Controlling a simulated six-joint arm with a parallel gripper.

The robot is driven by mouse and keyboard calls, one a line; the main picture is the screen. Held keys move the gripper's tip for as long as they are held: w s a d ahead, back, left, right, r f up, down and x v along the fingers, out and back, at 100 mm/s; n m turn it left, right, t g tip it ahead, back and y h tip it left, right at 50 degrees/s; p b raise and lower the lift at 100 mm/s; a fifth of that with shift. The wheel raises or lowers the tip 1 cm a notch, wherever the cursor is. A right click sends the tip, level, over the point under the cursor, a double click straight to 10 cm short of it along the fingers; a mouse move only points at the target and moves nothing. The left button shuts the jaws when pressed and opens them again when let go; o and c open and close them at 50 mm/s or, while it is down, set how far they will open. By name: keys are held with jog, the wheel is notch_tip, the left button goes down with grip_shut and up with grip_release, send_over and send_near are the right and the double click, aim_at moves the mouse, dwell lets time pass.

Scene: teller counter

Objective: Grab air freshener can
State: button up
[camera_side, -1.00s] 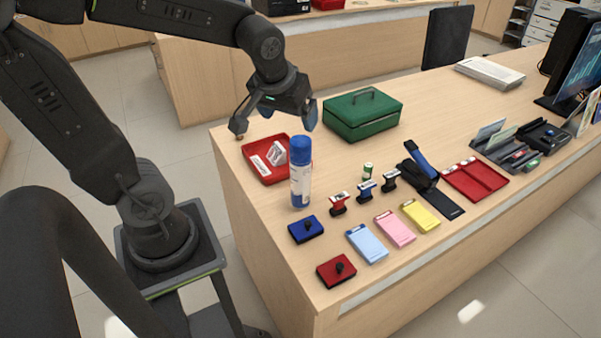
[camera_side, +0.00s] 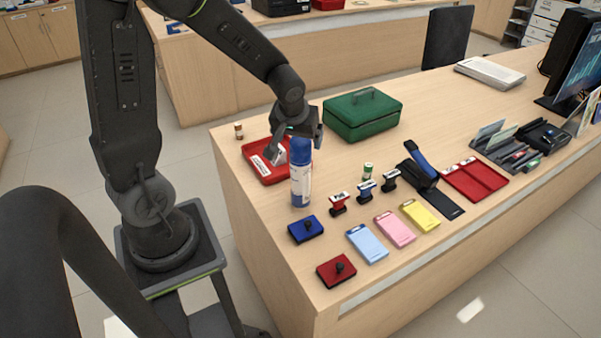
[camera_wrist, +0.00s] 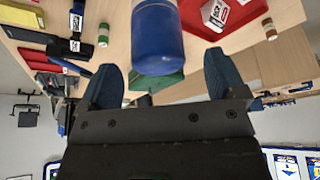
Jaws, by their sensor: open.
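The air freshener can (camera_side: 300,186) stands upright on the counter, with a blue cap and a blue-and-white body. My gripper (camera_side: 291,147) is open at the can's top, just behind it in the side view. Part of the fingers is hidden behind the cap in the side view.
A red tray (camera_side: 253,150) lies behind the can and a green cash box (camera_side: 362,116) stands to its right. A blue stamp pad (camera_side: 306,230) and a red-handled stamp (camera_side: 338,203) are close in front. A small bottle (camera_side: 239,130) stands beyond the tray.

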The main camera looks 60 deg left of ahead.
aim_at(301, 174)
jog(key=x, duration=0.4)
jog(key=shift+w+f, duration=0.15)
jog(key=c, duration=1.5)
